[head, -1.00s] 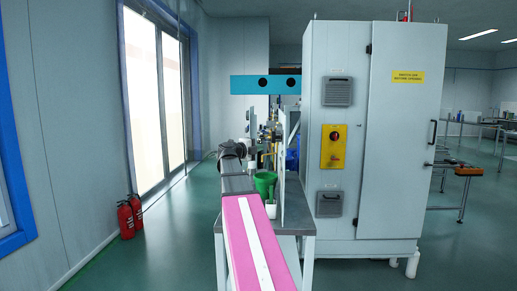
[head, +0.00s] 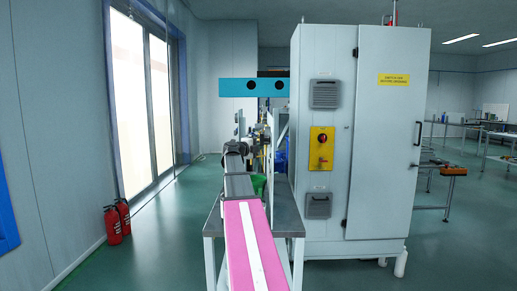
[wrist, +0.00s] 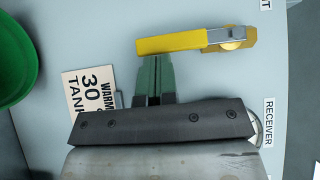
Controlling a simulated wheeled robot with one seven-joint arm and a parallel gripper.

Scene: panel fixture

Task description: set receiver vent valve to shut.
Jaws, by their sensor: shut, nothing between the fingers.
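In the wrist view a valve lever with a yellow handle (wrist: 172,43) lies roughly across the picture. Its brass-coloured pivot end (wrist: 236,40) is at the right, on a pale grey panel (wrist: 60,35). A "RECEIVER" label (wrist: 269,121) is to the right of my gripper. My gripper (wrist: 153,58) has its green fingers together and empty. In the head view the valve cannot be made out behind my arm.
A sign reading "30" and "TANK" (wrist: 88,92) is partly covered by my gripper. A green container (wrist: 14,60) is at the left edge, also visible in the head view (head: 259,184). A grey cabinet (head: 385,150) stands right of my arm. Fire extinguishers (head: 113,224) stand at the left wall.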

